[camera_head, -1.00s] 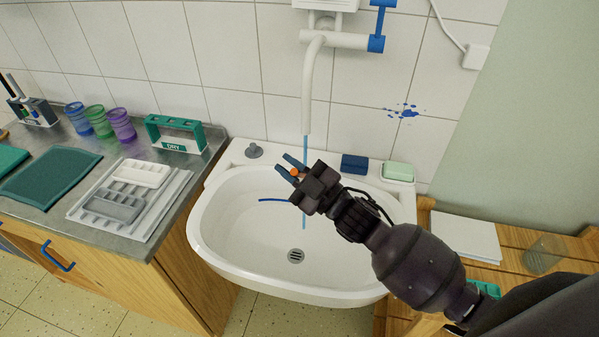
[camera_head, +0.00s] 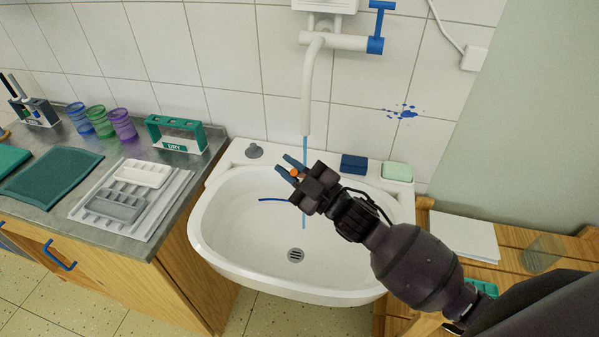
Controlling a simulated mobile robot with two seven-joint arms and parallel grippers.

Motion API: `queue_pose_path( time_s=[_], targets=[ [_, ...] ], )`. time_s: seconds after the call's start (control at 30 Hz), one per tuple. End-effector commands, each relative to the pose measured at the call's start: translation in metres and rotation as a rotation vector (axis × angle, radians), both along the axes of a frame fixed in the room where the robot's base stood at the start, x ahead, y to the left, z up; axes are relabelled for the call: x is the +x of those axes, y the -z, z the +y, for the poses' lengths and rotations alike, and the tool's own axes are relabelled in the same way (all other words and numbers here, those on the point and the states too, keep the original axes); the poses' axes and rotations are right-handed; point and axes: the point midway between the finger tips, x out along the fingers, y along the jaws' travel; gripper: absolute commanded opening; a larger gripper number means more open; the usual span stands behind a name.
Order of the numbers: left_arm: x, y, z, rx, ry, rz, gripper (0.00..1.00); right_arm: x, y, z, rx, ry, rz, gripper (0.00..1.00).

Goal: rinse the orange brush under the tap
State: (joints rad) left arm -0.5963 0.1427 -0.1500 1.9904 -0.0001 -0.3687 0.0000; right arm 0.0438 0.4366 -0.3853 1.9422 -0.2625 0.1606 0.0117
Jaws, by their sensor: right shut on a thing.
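My right gripper (camera_head: 292,168) is over the white sink (camera_head: 240,215), shut on the orange brush (camera_head: 294,173). Only a small orange end of the brush shows between the fingers; the rest is hidden. The tap (camera_head: 308,90) has a white spout pointing down above the gripper. A thin blue stream of water (camera_head: 305,148) falls from it, passes behind or at the gripper, and shows again below it. I cannot tell whether the water touches the brush. The blue tap handle (camera_head: 376,44) is at the upper right. My left gripper is not in view.
A grey plug (camera_head: 254,150), a blue sponge (camera_head: 354,165) and a green soap bar (camera_head: 398,171) sit on the sink's back ledge. Left, the metal counter (camera_head: 60,215) holds a green DRY rack (camera_head: 176,135), paint trays (camera_head: 125,207) and cups (camera_head: 99,120). A blue streak (camera_head: 273,200) shows inside the basin.

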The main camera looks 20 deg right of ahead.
Motion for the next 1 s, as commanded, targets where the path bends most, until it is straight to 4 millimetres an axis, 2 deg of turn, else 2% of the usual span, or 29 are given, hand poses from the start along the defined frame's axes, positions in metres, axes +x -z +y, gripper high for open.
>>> queue_pose_path(
  time_s=[0.27,1.0],
  targets=[
    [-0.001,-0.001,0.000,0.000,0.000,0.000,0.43,-0.002,0.000,0.002,0.001,0.000,0.001,0.00],
    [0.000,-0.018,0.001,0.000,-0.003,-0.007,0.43,-0.042,0.000,0.028,0.002,-0.001,0.001,0.00]
  ],
)
